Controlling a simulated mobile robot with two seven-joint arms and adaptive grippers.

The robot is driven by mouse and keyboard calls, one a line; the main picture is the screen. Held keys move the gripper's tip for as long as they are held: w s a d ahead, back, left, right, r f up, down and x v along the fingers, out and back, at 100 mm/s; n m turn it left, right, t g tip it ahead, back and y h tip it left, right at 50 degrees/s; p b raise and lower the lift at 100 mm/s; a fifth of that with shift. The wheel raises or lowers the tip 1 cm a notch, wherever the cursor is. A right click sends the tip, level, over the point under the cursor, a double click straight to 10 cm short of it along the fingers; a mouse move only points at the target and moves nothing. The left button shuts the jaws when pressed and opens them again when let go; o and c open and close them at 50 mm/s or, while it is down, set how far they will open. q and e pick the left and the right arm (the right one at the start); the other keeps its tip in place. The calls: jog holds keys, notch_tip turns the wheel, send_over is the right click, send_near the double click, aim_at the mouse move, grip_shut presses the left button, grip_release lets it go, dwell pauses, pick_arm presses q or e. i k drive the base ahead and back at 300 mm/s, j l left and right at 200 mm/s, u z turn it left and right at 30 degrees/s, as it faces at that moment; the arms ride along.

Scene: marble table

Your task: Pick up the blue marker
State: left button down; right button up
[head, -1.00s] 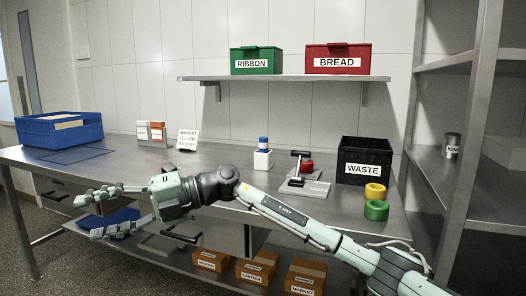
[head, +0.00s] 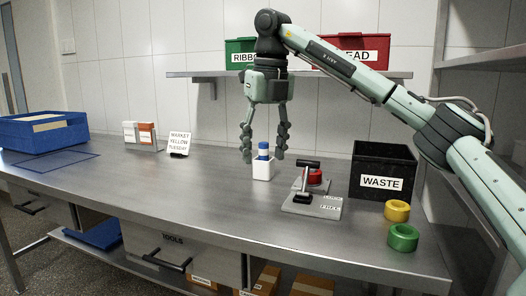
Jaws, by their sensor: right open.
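A blue marker (head: 263,148) with a pale band stands upright in a small white holder (head: 262,171) in the middle of the table; only its upper part shows. My right gripper (head: 263,157) points down with its fingers spread. In the picture, one finger is on each side of the marker. The fingers look apart from it, and the gripper is empty. I cannot tell the exact depth between fingers and marker. My left gripper is not in view.
A device with a black handle and red part (head: 311,190) stands close right of the holder. A shelf (head: 300,74) is behind my arm. The table's left middle (head: 150,190) is clear.

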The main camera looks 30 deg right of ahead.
aim_at(264, 146)
jog(key=i+l, duration=0.65)
jog(key=i, duration=0.3)
